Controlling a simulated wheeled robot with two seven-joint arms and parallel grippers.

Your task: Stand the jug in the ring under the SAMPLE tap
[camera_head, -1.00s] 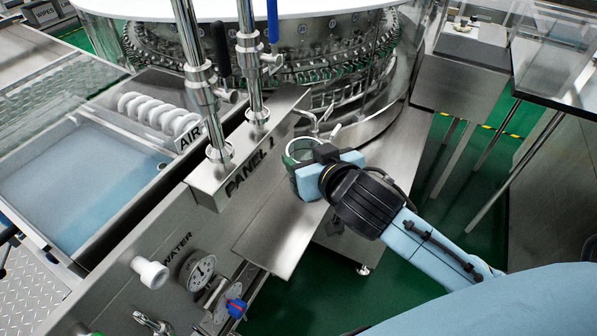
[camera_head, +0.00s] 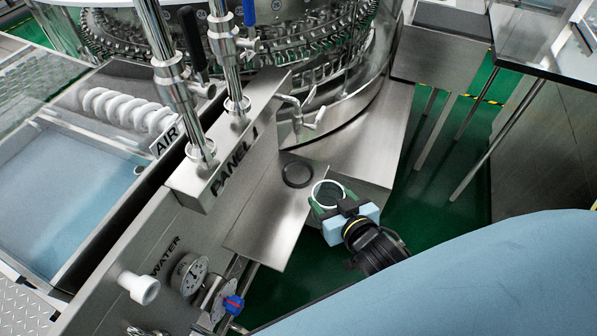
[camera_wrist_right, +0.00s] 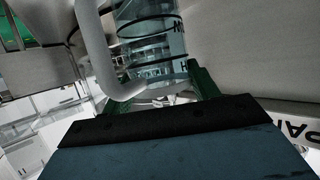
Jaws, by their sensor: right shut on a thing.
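The jug (camera_head: 328,190) is a clear cup with a pale round rim. My right gripper (camera_head: 331,205) is shut on it with green fingers, and the jug looks upright at the shelf's right edge. In the right wrist view the jug (camera_wrist_right: 150,40) shows dark markings and a thick pale handle (camera_wrist_right: 98,50) on the left. The dark ring (camera_head: 298,174) lies empty on the steel shelf, left of and behind the jug, apart from it. A small steel tap (camera_head: 312,116) stands behind the ring; no SAMPLE label is readable. My left gripper is out of view.
The bare steel shelf (camera_head: 262,222) is clear in front of the ring. Green floor lies right.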

